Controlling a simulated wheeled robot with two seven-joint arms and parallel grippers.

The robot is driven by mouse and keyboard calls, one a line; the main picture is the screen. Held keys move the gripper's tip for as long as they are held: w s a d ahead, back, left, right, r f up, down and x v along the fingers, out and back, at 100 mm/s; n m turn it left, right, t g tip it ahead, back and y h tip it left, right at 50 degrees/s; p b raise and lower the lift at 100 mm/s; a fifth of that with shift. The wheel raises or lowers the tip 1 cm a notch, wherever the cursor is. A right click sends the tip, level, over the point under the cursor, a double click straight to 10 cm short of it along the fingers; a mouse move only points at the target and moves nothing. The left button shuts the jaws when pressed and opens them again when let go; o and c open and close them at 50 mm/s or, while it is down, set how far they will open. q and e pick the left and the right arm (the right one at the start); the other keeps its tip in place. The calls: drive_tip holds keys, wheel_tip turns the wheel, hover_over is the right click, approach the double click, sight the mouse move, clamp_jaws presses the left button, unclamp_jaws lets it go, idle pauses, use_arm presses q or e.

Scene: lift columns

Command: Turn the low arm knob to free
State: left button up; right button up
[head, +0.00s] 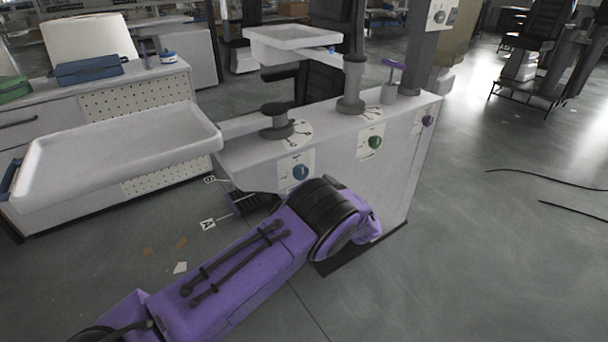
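A white cabinet (335,140) carries three knobs on its faces. A blue knob (300,172) sits on a white placard at the left of the front face, below the shortest post (277,122), from which a low arm holds a large white tray (120,150). A green knob (375,142) is further right, and a purple knob (428,120) is near the right edge. The blue knob has a pale pointer mark; its placard text is too small to read. My purple arm comes in from the lower left and ends just below the blue knob.
A second white tray (292,38) is raised behind.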

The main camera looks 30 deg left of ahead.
sight(303, 173)
use_arm(q)
drive_tip(key=x, duration=0.8)
drive_tip(key=shift+f, duration=0.1)
drive_tip(key=c, duration=1)
